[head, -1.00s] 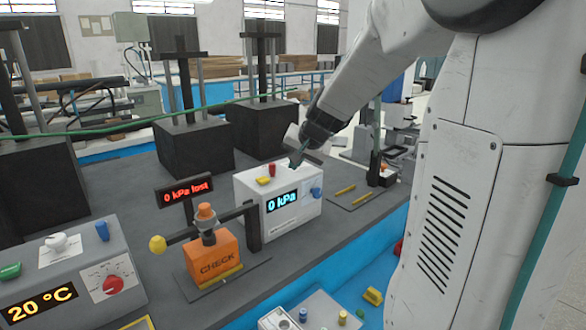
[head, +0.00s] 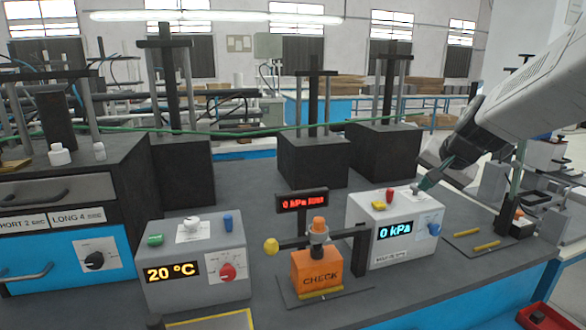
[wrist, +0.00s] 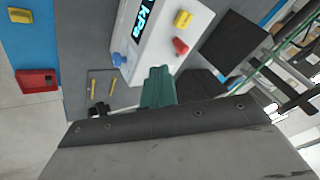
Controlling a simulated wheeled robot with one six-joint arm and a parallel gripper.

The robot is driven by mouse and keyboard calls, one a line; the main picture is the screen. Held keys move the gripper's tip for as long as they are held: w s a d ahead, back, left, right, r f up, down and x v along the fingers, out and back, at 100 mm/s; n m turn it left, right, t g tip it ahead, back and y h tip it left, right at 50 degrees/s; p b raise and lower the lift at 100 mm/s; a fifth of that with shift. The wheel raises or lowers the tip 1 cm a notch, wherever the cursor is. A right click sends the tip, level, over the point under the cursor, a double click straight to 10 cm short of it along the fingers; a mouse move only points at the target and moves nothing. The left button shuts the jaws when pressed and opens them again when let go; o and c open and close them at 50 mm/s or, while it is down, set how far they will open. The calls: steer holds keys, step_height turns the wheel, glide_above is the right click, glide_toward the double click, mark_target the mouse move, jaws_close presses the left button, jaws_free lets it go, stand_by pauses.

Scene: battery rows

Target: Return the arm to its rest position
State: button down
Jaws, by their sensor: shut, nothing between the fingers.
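My gripper (head: 424,186) is at the end of my arm on the right of the head view, over the right rear part of a white box with a "0 kPa" display (head: 396,232). Its green fingertips are together and hold nothing. In the wrist view the green fingers (wrist: 158,88) appear beside the same white box (wrist: 150,38). I cannot tell whether the fingertips touch the box's top. My arm reaches in from the right edge.
An orange CHECK block (head: 317,273) stands in a fixture left of the white box. A grey 20 °C box (head: 195,265) is further left. Yellow sticks (head: 487,246) lie to the right. Tall black stands (head: 383,150) rise behind. A red bin (head: 541,318) is at lower right.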

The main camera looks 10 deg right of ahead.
steer(key=s+a+f+n+g, duration=0.2)
steer(key=s+a+n, duration=0.3)
steer(key=s+a, duration=0.4)
steer(key=s+a+f+n+g, duration=0.2)
steer(key=s+a+n+g, duration=0.2)
steer(key=s+a, duration=0.6)
steer(key=s+n, duration=0.1)
steer(key=s, duration=0.6)
steer(key=shift+s+f+y, duration=0.25)
steer(key=shift+y, duration=0.05)
